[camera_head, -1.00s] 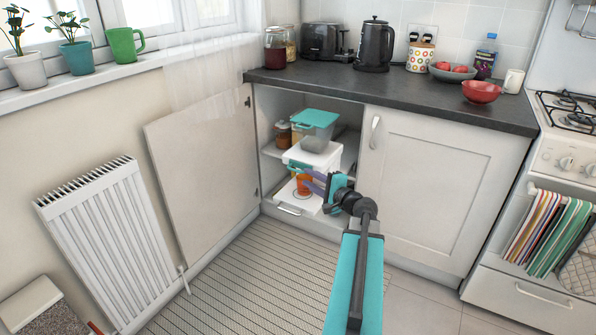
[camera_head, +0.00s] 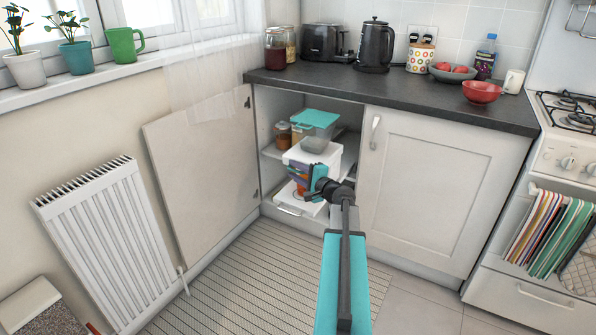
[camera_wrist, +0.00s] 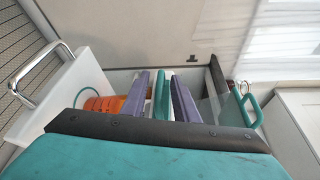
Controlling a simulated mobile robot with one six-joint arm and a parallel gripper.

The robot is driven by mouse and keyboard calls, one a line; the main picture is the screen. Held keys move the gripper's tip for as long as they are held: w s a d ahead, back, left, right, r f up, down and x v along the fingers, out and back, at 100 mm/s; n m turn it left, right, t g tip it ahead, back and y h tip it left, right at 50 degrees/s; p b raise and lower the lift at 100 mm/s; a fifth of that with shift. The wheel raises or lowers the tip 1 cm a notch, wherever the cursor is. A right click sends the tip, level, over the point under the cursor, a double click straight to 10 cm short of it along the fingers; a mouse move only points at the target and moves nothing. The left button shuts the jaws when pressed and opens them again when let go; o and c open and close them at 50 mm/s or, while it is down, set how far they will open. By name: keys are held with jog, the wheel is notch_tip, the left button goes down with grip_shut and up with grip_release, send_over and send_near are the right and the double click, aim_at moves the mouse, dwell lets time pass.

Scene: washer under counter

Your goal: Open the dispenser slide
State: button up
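The white dispenser box (camera_head: 326,157) stands inside the open cupboard under the counter. Its low front panel (camera_head: 287,209) with a metal handle sticks out at the bottom; in the wrist view this panel (camera_wrist: 68,98) and handle (camera_wrist: 40,72) are at the left. A ribbed orange object (camera_wrist: 103,104) sits just behind the panel. My gripper (camera_wrist: 160,98) is at the box front, above the panel handle and apart from it. Its purple fingers are spread, with a teal strip (camera_wrist: 162,97) between them; I cannot tell whether they touch it.
Jars (camera_head: 283,133) stand on the shelf at left. The open cupboard door (camera_head: 203,158) is at left, the closed door (camera_head: 441,190) at right. The striped mat (camera_head: 250,280) is clear.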

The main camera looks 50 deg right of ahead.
grip_shut()
jog(key=shift+a, duration=0.1)
jog(key=shift+s+a+b, duration=0.25)
jog(key=shift+a+b, duration=0.05)
jog(key=shift+a, duration=0.65)
jog(key=shift+s+a+b, duration=0.25)
jog(key=shift+a, duration=0.65)
grip_release()
jog(key=shift+f, duration=0.1)
